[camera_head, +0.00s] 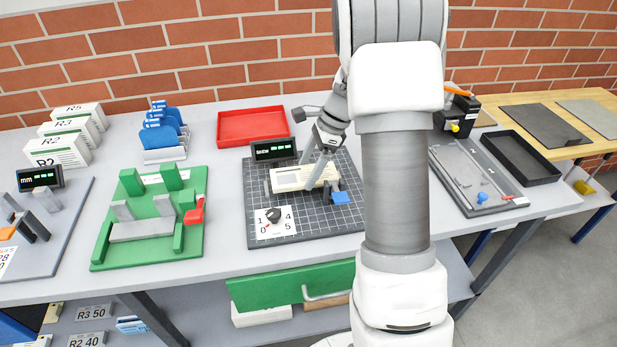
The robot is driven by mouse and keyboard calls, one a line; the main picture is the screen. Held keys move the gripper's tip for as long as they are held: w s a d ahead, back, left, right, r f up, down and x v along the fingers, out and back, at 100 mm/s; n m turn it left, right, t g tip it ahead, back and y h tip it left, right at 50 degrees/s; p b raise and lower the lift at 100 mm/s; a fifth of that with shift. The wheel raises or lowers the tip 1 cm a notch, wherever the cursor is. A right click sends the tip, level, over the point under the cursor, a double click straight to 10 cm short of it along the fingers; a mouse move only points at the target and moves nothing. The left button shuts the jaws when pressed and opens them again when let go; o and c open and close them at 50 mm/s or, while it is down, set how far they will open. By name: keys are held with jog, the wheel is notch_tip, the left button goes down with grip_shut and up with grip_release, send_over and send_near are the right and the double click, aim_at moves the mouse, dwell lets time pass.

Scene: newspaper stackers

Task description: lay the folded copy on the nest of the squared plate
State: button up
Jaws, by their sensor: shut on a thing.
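The folded copy, a cream block (288,181), is at the middle of the squared plate, a dark plate with a grid of light lines (315,221). My gripper (314,174) reaches down from above and is shut on the right part of the copy. The copy looks level and is at or just above the plate; I cannot tell whether it touches. The nest is mostly hidden under the copy and behind my gripper. A small grey post (267,188) stands by the copy's left end. My arm hides the plate's right edge.
A red tray (251,126) lies behind left, a green fixture (150,216) left. A grey board (474,178) and black tray (522,158) lie right.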

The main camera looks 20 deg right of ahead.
jog(key=shift+f, duration=1.3)
jog(key=shift+f, duration=0.15)
jog(key=o, duration=1.4)
jog(key=shift+c, duration=0.2)
